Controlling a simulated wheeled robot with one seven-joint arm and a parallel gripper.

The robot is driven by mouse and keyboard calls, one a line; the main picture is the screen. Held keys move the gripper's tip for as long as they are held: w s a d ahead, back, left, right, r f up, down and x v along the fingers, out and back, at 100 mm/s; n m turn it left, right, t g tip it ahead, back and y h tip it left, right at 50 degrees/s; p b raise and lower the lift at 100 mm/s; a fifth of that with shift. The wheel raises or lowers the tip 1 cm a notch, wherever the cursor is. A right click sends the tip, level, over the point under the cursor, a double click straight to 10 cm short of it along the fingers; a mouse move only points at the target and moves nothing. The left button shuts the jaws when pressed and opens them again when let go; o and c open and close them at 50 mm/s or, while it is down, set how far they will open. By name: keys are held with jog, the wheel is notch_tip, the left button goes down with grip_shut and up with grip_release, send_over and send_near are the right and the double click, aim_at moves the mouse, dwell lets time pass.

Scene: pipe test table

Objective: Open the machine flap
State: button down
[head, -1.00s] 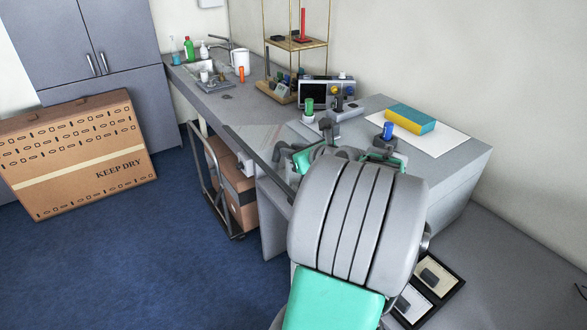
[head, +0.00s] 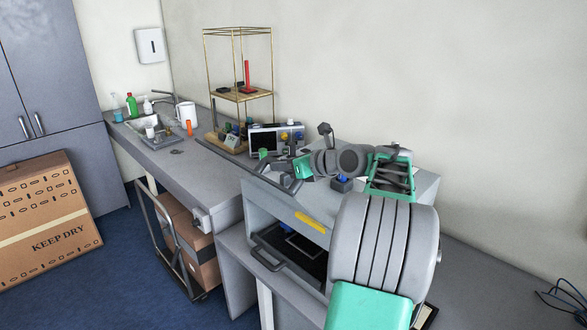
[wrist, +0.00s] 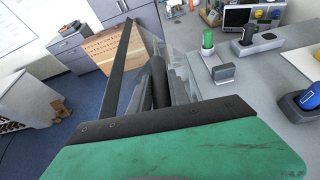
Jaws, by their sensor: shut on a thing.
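The machine is a grey box (head: 285,205) with a yellow label on its front. Below the label its front opening (head: 300,250) shows a dark inside, with a dark handle (head: 266,259) at its lower edge. A dark bar (head: 268,178) lies along the upper front edge. In the wrist view a long dark bar (wrist: 117,70) runs beside a clear panel (wrist: 150,42), seemingly the flap. My gripper (head: 288,182) is at the upper bar, its fingers (wrist: 158,80) shut on it. The fingers hide the exact contact, and my arm covers the machine's right side.
A counter (head: 185,165) with a kettle (head: 187,113), bottles and a brass-framed rack (head: 240,85) runs left along the wall. A cart with boxes (head: 195,245) stands beneath it. A large carton (head: 45,215) stands far left. The blue floor (head: 120,275) between is clear.

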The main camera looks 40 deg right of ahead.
jog(key=shift+d+f, duration=0.3)
jog(key=shift+f, duration=0.2)
jog(key=c, duration=1.7)
grip_release()
jog(key=o, duration=0.3)
jog(key=shift+w+d, duration=0.15)
jog(key=shift+d, duration=0.1)
jog(key=shift+o, duration=0.8)
jog(key=shift+a+r, duration=0.15)
jog(key=shift+r, duration=0.05)
jog(key=b+v, duration=0.1)
jog(key=v, duration=0.7)
